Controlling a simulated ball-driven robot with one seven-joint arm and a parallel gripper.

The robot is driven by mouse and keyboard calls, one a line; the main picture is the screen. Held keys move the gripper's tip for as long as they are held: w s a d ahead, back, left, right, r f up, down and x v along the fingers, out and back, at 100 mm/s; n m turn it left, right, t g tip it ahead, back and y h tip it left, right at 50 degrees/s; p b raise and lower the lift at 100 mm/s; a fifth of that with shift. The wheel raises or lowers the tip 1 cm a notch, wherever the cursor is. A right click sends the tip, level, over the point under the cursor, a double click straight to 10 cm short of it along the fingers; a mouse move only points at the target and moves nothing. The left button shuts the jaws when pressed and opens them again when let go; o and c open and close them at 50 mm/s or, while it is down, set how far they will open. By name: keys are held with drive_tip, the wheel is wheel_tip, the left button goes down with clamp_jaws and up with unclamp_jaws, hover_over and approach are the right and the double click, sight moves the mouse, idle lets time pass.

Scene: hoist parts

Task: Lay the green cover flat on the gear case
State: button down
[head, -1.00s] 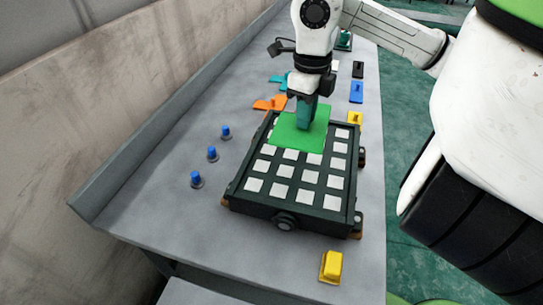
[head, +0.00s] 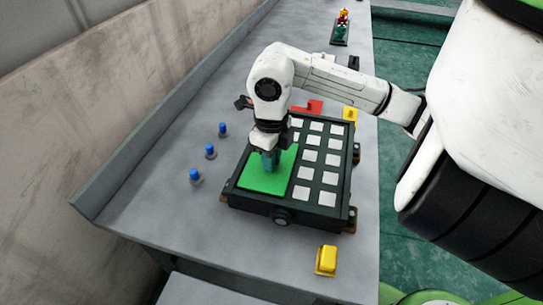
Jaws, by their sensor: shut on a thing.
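The green cover (head: 258,182) is a flat, bright green plate. It looks about level over the front left part of the dark box (head: 316,207), which I take as the gear case, and hides the white squares there. I cannot tell whether the cover rests on the box or is just above it. The box is wide and dark, with rows of white squares on top and a round knob on its front. My gripper (head: 270,164) points down and is shut on the cover, near its far part; the teal piece between the fingers and the plate is partly hidden.
Three blue pegs (head: 210,151) stand left of the box. A yellow block (head: 326,260) is near the front right, another yellow part (head: 350,114) behind the box. A red part (head: 309,106) lies behind my arm.

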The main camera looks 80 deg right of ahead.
drive_tip(key=shift+f+b, duration=0.2)
drive_tip(key=shift+b, duration=0.1)
drive_tip(key=c, duration=1.1)
unclamp_jaws()
drive_tip(key=shift+r, duration=0.1)
drive_tip(key=shift+r, duration=0.1)
wheel_tip(320, 180, up, 12)
